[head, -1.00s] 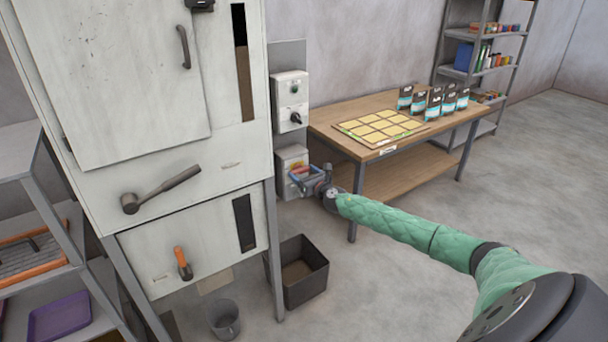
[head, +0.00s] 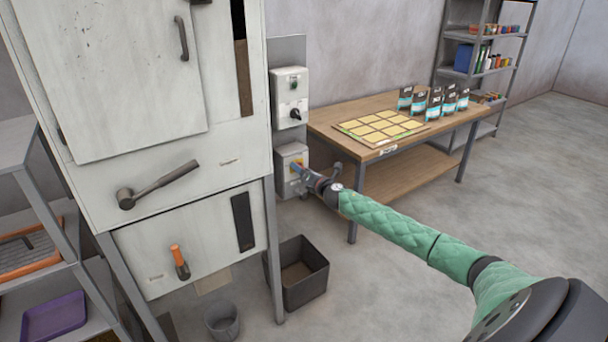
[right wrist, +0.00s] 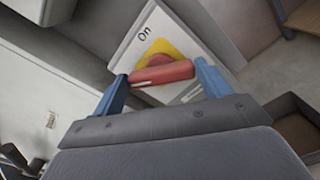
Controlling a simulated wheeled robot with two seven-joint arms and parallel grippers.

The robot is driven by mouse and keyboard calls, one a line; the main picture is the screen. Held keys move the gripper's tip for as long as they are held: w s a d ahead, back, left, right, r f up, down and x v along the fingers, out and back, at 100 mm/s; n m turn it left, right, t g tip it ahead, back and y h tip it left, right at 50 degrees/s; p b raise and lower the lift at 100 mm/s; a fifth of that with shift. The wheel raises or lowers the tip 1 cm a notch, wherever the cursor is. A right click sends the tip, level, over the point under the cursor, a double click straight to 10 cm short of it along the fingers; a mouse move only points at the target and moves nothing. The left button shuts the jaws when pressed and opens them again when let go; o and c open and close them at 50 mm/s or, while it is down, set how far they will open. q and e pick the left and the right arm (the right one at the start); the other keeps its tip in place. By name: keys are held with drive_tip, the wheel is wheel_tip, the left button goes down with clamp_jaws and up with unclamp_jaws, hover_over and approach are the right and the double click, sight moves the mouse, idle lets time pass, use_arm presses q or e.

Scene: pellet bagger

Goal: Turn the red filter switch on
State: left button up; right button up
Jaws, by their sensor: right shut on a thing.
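The red filter switch (right wrist: 162,73) is a red handle on a yellow plate (right wrist: 161,47), on the front of the lower grey box (head: 291,158). In the right wrist view the word "On" is printed on the box face beside the plate. My right gripper (right wrist: 165,85) has its blue fingers at the two ends of the red handle and is shut on it. In the head view the right gripper (head: 300,171) is at the lower box and covers most of the switch. My left gripper is not in view.
An upper grey box (head: 290,97) with a black knob is above. The pale cabinet (head: 190,230) stands close on the left. A wooden table (head: 372,150) with sachets is on the right, and a dark bin (head: 302,287) is on the floor below.

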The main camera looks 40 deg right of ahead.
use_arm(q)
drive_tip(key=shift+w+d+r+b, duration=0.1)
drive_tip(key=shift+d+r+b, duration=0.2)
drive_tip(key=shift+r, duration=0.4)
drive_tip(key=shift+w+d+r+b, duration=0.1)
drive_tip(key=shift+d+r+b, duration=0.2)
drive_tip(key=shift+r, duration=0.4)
use_arm(e)
drive_tip(key=shift+d+f+m, duration=0.1)
drive_tip(key=shift+m, duration=2.5)
drive_tip(key=shift+d+f+m, duration=0.1)
drive_tip(key=shift+m, duration=2.5)
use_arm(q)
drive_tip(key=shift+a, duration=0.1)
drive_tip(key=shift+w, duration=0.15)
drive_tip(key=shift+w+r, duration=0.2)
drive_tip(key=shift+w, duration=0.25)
use_arm(e)
drive_tip(key=o, duration=1)
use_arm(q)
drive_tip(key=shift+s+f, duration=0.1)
